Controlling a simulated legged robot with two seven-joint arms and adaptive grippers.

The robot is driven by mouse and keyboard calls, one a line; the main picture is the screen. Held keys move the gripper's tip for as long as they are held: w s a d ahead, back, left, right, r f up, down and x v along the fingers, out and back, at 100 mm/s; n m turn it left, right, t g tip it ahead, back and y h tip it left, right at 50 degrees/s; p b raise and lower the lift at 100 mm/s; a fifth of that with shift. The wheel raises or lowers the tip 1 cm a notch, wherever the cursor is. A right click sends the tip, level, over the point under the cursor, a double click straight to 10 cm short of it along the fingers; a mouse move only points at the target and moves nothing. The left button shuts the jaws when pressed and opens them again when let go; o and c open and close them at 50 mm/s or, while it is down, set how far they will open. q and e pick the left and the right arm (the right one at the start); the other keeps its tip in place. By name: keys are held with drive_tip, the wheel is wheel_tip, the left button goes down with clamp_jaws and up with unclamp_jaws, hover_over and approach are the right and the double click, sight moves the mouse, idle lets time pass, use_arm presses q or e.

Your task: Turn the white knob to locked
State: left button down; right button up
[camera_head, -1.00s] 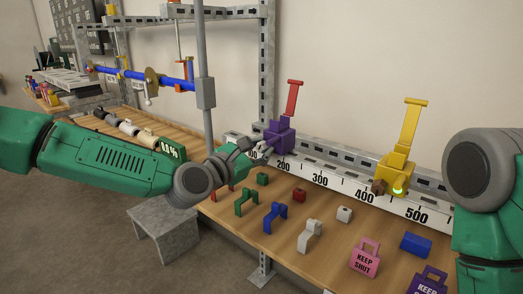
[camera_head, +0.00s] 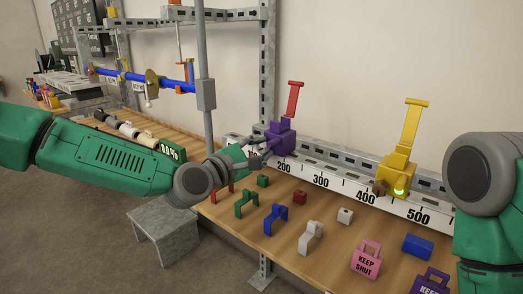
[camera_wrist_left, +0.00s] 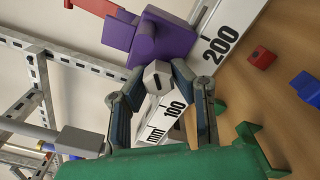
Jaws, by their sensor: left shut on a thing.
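The white knob (camera_wrist_left: 157,78) is a faceted block with a dark mark on its face. It sits at the side of the purple block (camera_wrist_left: 165,42), which also shows in the head view (camera_head: 279,140) with a red lever (camera_head: 294,99) standing up from it. My left gripper (camera_wrist_left: 160,74) is shut on the knob, one finger on each side. In the head view my left gripper (camera_head: 254,150) hides most of the knob. My right arm shows at the right edge of the head view, but its gripper is out of view.
A white ruler rail (camera_head: 322,183) runs along the bench (camera_head: 325,264). A yellow block with a lever (camera_head: 398,172) stands further right. Several coloured brackets and tags, including a pink KEEP SHUT tag (camera_head: 365,260), lie in front. A grey post (camera_head: 205,95) rises near my left wrist.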

use_arm(q)
drive_tip(key=shift+f, duration=0.1)
drive_tip(key=c, duration=1.3)
unclamp_jaws()
drive_tip(key=shift+c, duration=0.2)
drive_tip(key=v, duration=1.2)
